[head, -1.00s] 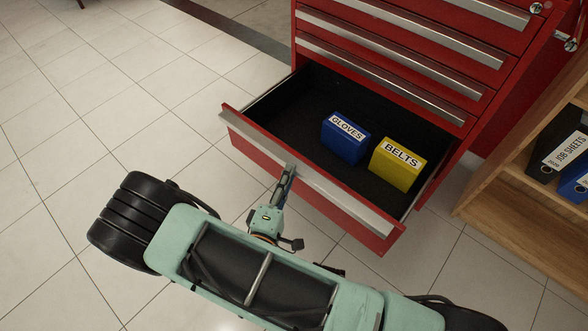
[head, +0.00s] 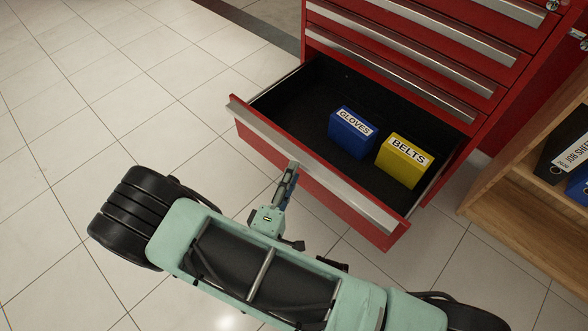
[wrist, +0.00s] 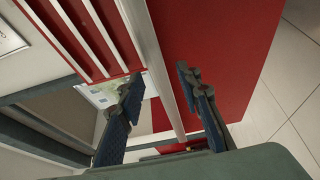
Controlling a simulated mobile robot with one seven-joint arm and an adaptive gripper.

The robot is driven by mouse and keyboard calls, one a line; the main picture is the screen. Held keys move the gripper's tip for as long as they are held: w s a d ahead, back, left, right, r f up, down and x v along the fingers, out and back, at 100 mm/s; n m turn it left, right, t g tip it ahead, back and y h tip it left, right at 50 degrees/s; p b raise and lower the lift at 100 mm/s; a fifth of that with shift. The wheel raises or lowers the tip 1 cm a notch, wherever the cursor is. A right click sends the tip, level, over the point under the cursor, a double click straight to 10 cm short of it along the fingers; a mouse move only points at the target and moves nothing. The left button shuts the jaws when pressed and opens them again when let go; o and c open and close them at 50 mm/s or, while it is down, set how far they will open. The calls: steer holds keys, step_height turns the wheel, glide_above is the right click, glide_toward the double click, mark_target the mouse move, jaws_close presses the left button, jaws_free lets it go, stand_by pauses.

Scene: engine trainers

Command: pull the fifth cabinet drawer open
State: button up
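A low red cabinet drawer (head: 352,211) stands pulled far out, with a silver handle strip (head: 335,183) along the top of its front. In it are a blue GLOVES box (head: 352,132) and a yellow BELTS box (head: 404,161). My gripper (head: 291,170) is at the handle's lower edge, left of the front's middle. In the wrist view, its two fingers (wrist: 160,82) are apart, one on each side of the silver strip (wrist: 161,75), with gaps visible. Contact cannot be told. The cabinet's top is out of view, so the drawer's number cannot be checked.
The drawers above (head: 400,60) are shut. A wooden shelf (head: 520,235) with binders stands at the right, close to the open drawer's right end. The tiled floor (head: 110,90) at the left is clear.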

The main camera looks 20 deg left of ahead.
steer(key=s, duration=0.9)
steer(key=shift+s+d, duration=0.2)
steer(key=shift+s, duration=0.2)
